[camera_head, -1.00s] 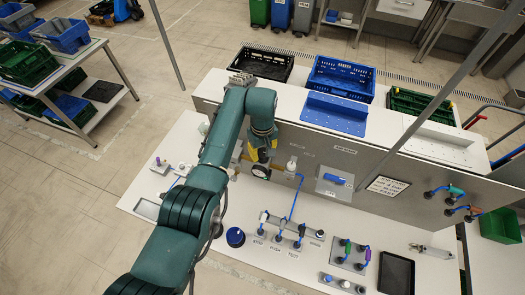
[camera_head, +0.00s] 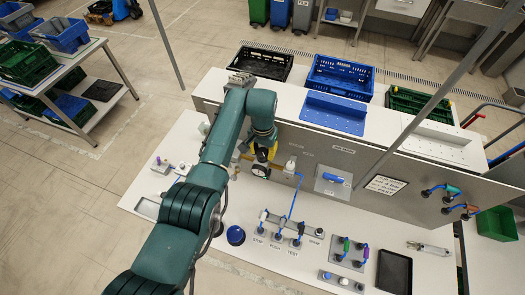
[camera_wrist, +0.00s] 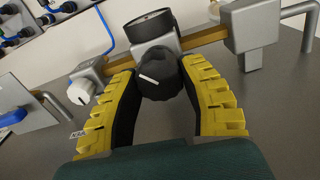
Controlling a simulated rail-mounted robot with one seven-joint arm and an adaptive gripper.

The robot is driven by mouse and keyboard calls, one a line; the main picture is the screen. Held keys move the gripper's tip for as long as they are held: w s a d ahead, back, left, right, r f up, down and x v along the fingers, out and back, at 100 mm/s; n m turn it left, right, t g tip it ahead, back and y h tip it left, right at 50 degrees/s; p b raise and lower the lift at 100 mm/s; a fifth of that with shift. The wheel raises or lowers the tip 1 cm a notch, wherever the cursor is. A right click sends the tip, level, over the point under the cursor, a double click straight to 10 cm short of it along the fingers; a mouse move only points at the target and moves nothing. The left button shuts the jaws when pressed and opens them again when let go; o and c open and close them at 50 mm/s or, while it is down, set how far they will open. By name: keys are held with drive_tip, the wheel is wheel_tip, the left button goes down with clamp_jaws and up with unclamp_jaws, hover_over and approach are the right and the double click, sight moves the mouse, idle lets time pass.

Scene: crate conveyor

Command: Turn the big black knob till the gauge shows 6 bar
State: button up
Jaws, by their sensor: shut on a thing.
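The big black knob (camera_wrist: 163,84) is in the middle of the wrist view, with a white pointer line on its face slanting to the upper left. My gripper (camera_wrist: 160,76) has its yellow-padded fingers on both sides of the knob and is shut on it. The gauge (camera_wrist: 152,22) is just beyond the knob, seen nearly edge-on, so its reading is hidden. In the head view my gripper (camera_head: 262,153) is at the grey panel, and the round gauge (camera_head: 261,171) shows just below it, too small to read.
A small white knob (camera_wrist: 82,92) is left of the black knob on the same brass pipe (camera_wrist: 206,37). A blue hose (camera_head: 295,195) runs down to the valve row. A blue round button (camera_head: 235,236) and a black tray (camera_head: 394,272) are on the white bench.

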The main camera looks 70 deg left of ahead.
sight(263, 152)
drive_tip(key=m, duration=0.3)
drive_tip(key=shift+f+m, duration=0.1)
drive_tip(key=shift+m, duration=0.2)
drive_tip(key=shift+d+m, duration=0.1)
drive_tip(key=shift+m, duration=1.9)
drive_tip(key=o, duration=1.2)
wheel_tip(263, 152, up, 12)
drive_tip(key=shift+r, duration=0.1)
